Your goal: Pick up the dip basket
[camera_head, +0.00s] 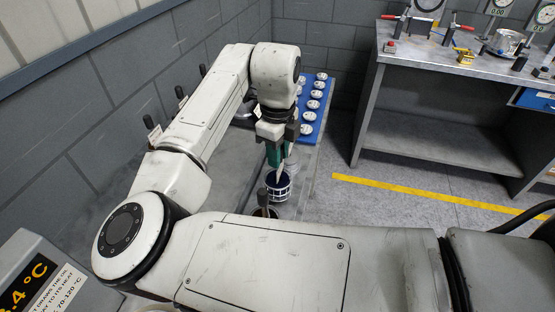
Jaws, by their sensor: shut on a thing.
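The dip basket (278,187) is a dark blue, cage-like round basket with pale openings, seen near the middle of the head view. My gripper (276,153) points down above it, with greenish fingers shut on the basket's upright handle. The basket hangs or stands directly below the fingers; I cannot tell whether it touches what is under it. My own arm links hide the area in front of it.
A blue pallet (309,131) with several round metallic parts lies behind the gripper. A grey workbench (470,65) with tools stands at right, and a yellow floor line (430,196) crosses open floor.

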